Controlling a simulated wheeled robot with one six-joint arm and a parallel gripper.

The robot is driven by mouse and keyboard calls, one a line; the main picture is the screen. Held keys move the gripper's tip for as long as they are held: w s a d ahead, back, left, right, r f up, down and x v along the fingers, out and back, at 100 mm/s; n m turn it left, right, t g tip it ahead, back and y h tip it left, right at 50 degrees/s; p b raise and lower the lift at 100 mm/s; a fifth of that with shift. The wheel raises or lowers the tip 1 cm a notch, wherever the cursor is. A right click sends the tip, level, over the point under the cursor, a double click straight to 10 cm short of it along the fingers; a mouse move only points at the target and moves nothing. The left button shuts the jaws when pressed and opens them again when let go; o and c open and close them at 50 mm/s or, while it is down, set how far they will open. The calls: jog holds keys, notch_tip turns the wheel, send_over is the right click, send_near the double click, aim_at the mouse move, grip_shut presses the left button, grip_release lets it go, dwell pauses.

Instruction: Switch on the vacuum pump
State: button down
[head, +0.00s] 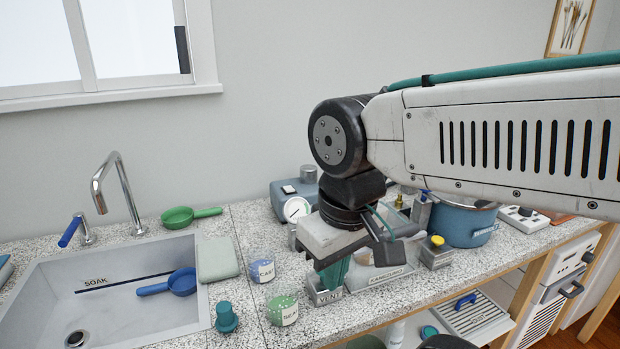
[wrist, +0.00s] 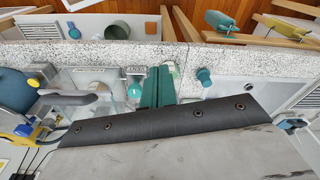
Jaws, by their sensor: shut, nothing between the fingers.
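The vacuum pump (head: 283,204) is a blue-grey box at the back of the counter in the head view. A white and dark rocker switch (head: 289,189) sits on its top, and a round white gauge (head: 297,209) stands at its front. My arm hides its right part. My gripper (head: 333,276) points down in front of the pump, to its right, with its green fingers shut and empty near the vent label. The fingers also show in the wrist view (wrist: 157,88); I cannot make out the pump there.
A blue pot (head: 463,222) stands to the right. Two labelled cups (head: 262,270) (head: 283,308), a teal stopper (head: 226,317) and a folded cloth (head: 217,259) lie left of my gripper. The sink (head: 60,285) holds a blue scoop (head: 181,282). Free counter is narrow.

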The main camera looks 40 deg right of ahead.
jog(key=w+d+r+m+t, duration=0.15)
jog(key=w+d, duration=0.25)
jog(key=w, duration=0.7)
jog(key=w+d+r+t, duration=0.2)
jog(key=w+d, duration=0.2)
jog(key=w, duration=0.8)
jog(key=w+d+f+m+t+h, duration=0.1)
jog(key=w+d+t+h, duration=0.1)
jog(key=w+d, duration=1)
jog(key=w, duration=0.3)
jog(key=shift+w+m+t, duration=0.15)
jog(key=shift+m+t, duration=0.2)
jog(key=shift+d+f, duration=0.1)
send_over(289, 188)
jog(key=s, duration=0.3)
jog(key=f, duration=0.7)
jog(key=shift+w+a+f, duration=0.25)
jog(key=shift+a+f, duration=0.05)
jog(key=shift+a, duration=0.1)
notch_tip(289, 188, down, 3)
jog(key=shift+f, duration=0.65)
